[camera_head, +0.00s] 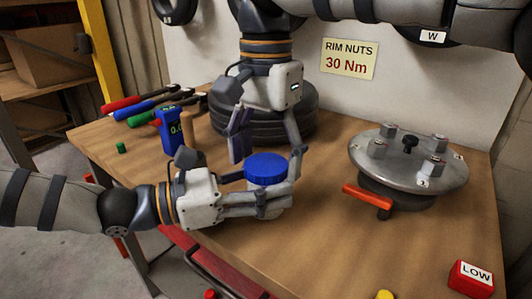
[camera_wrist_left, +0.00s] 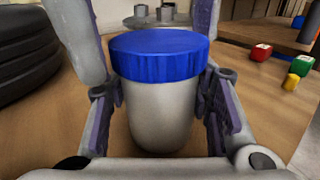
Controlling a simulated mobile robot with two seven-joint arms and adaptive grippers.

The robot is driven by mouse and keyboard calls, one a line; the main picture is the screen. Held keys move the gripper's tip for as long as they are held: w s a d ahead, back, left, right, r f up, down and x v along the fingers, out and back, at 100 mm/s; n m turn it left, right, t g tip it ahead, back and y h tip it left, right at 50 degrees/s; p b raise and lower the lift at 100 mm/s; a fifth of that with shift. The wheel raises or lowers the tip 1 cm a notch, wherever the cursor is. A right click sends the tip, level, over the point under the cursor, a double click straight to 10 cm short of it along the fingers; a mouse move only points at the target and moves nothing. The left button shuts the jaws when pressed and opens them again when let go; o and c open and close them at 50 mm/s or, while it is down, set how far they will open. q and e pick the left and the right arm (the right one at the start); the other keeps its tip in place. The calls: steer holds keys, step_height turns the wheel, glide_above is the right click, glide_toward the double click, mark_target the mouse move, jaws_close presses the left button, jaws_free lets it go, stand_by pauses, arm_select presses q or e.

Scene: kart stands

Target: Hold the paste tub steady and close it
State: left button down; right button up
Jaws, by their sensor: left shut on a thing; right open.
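The paste tub is a pale grey tub (camera_wrist_left: 158,115) with a ribbed blue lid (camera_head: 266,168) sitting on its top. It stands upright at the middle of the wooden table. My left gripper (camera_head: 262,197) comes in from the left, low, and is shut around the tub's body, with its fingers on both sides. In the left wrist view the blue lid (camera_wrist_left: 160,55) covers the whole top and looks level; I cannot tell how tight it is. My right gripper (camera_head: 266,145) points down above and just behind the lid, fingers spread apart and holding nothing. The tub's base is partly hidden by my left fingers.
Black tyres (camera_head: 305,118) lie behind my right gripper. A metal hub disc (camera_head: 440,172) with nuts and an orange-handled tool (camera_head: 368,196) is at right. A red LOW box (camera_head: 471,279) is at the front right.

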arm_select(q)
steer(key=shift+r, duration=0.1)
arm_select(e)
steer(key=c, duration=1.2)
steer(key=m, duration=0.3)
steer(key=shift+m, duration=0.3)
steer(key=m, duration=0.6)
steer(key=shift+m, duration=0.3)
steer(key=m, duration=0.7)
steer(key=shift+f, duration=0.1)
steer(key=m, duration=0.9)
steer(key=shift+s, duration=0.1)
